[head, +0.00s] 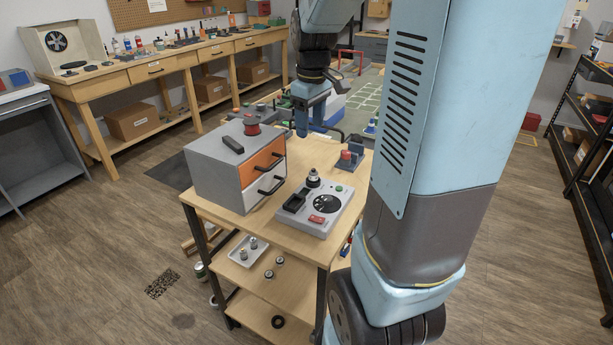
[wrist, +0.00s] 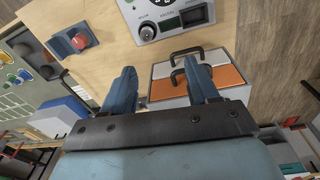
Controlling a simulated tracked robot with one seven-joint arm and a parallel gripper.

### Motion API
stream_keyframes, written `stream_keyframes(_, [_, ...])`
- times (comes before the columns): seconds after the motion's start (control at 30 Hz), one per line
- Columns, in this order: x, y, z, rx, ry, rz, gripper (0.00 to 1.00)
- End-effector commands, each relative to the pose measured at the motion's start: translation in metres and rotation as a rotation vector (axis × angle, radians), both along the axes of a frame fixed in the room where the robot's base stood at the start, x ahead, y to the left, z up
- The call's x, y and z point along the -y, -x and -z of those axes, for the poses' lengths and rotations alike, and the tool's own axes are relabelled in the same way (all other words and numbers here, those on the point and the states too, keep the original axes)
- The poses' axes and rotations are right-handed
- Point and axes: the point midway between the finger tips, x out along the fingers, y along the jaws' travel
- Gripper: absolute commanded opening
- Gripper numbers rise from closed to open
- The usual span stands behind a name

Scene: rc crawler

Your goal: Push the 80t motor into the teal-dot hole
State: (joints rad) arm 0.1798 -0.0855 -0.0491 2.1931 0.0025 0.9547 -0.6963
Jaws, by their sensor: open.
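A silver cylinder with a dark top (head: 313,178) stands upright on a light grey console (head: 322,226) on the table; it also shows in the wrist view (wrist: 147,32). It looks like a motor, but I cannot read any 80t marking. More small silver cylinders (head: 253,243) lie in a white tray on the lower shelf. I cannot make out a teal dot or its hole in either view. My gripper (head: 302,128) is open and empty above the table's far part, clear of the console. In the wrist view its two blue fingers (wrist: 160,84) are spread apart.
A blue fixture with a red knob (head: 349,157) stands at the table's back right.

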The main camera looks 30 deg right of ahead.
Motion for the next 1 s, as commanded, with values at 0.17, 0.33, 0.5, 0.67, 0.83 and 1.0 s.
stream_keyframes(0.17, [0.017,-0.019,0.022,-0.055,-0.005,-0.057,0.59])
stream_keyframes(0.33, [0.025,-0.027,0.032,-0.077,-0.008,-0.086,0.59])
stream_keyframes(0.5, [0.026,-0.028,0.049,-0.083,-0.01,-0.092,0.59])
stream_keyframes(0.67, [0.026,-0.028,0.077,-0.083,-0.01,-0.091,0.59])
stream_keyframes(0.83, [0.026,-0.028,0.103,-0.083,-0.01,-0.09,0.59])
stream_keyframes(1.0, [0.026,-0.029,0.117,-0.081,-0.009,-0.09,0.59])
